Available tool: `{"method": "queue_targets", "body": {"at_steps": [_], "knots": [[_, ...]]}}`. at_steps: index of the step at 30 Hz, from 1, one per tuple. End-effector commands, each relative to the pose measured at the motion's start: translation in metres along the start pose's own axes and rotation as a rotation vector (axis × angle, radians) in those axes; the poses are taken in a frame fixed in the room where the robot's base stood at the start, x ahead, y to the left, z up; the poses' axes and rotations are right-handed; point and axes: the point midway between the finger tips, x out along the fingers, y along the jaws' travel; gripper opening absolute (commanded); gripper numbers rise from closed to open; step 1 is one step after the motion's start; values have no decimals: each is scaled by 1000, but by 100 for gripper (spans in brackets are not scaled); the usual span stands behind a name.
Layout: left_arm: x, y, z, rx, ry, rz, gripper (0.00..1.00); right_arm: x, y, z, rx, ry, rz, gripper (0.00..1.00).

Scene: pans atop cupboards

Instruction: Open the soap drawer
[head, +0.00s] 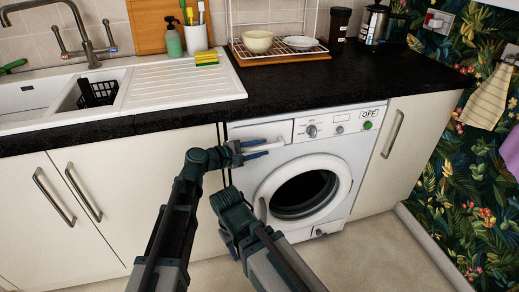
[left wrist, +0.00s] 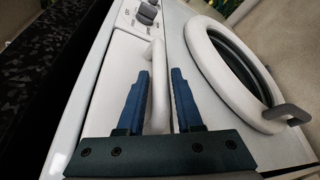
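The soap drawer (head: 276,131) is the white panel at the upper left of the washing machine's front, and it looks flush with the machine. Its white bar handle (left wrist: 158,64) stands out from the drawer front. My left gripper (head: 266,148) is at the drawer. In the left wrist view, the blue fingers of my left gripper (left wrist: 160,82) are apart, one on each side of the handle, with gaps visible. My right arm shows in front of the machine in the head view, but I cannot make out its gripper's fingers.
The washing machine's round door (head: 333,161) is right of the drawer, with a grey latch (left wrist: 287,113). Control knobs (left wrist: 147,12) adjoin the drawer. The black worktop (head: 300,85) overhangs above. Cupboards (head: 415,140) flank the machine. The floor (head: 375,255) in front is clear.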

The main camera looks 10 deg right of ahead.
Motion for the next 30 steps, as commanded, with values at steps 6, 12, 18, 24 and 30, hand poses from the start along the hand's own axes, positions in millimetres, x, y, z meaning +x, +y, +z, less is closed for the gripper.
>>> {"method": "queue_targets", "body": {"at_steps": [6, 12, 18, 24, 30], "knots": [[0, 0, 0, 0, 0, 0, 27, 0, 0, 0, 0, 0, 0, 50], [0, 0, 0, 0, 0, 0, 0, 0, 0, 0, 0, 0, 0, 50], [0, 0, 0, 0, 0, 0, 0, 0, 0, 0, 0, 0, 0, 50], [-1, 0, 0, 0, 0, -1, 0, 0, 0, 0, 0, 0, 0, 50], [-1, 0, 0, 0, 0, -1, 0, 0, 0, 0, 0, 0, 0, 50]]}}
